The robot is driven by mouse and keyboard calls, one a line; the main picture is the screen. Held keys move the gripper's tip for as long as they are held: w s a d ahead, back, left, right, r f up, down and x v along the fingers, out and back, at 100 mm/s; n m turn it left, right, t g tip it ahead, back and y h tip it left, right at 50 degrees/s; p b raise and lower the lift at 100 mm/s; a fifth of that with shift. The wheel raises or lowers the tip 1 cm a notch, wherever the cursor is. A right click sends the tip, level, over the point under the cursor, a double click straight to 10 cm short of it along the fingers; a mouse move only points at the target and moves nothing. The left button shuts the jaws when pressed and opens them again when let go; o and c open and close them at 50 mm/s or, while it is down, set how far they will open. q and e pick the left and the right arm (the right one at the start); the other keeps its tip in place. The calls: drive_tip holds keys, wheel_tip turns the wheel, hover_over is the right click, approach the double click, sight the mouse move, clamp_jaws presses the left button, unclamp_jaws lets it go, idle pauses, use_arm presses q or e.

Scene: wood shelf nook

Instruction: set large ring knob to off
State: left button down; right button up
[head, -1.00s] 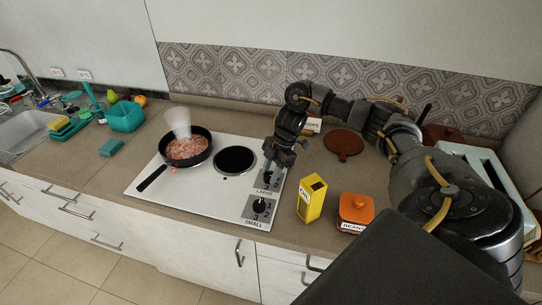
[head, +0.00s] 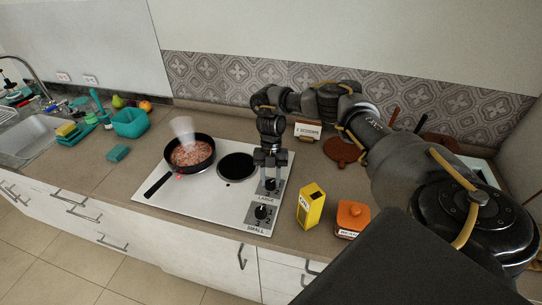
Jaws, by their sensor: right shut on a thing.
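The white cooktop (head: 206,205) has two knobs at its right end. The large ring knob (head: 270,185) is black, beside the "LARGE" label, and partly hidden by my gripper. My right gripper (head: 270,176) reaches down from above and is shut on this knob. The small ring knob (head: 262,212) stands nearer the front edge, above the "SMALL" label. The knob's exact pointing is too small to tell. A frying pan (head: 190,152) with meat sits steaming on the left ring, where a small red glow shows. My left gripper is not in view.
The right-hand ring (head: 237,167) is bare and black. A brown trivet (head: 342,151) lies behind. A teal bin (head: 130,123) and sink (head: 38,140) are at left.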

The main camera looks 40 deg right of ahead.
drive_tip(key=n+h, duration=0.1)
drive_tip(key=n, duration=0.2)
drive_tip(key=n+g+h+b, duration=0.1)
drive_tip(key=n, duration=0.2)
drive_tip(key=shift+a, duration=0.2)
drive_tip(key=shift+f+n, duration=0.1)
drive_tip(key=shift+n, duration=0.2)
drive_tip(key=o, duration=1)
drive_tip(key=shift+c, duration=0.2)
drive_tip(key=a+b+v, duration=0.1)
drive_tip(key=b+v, duration=0.1)
drive_tip(key=v, duration=0.9)
drive_tip(key=shift+d, duration=0.4)
drive_tip(key=shift+w+f, duration=0.1)
drive_tip(key=shift+w, duration=0.05)
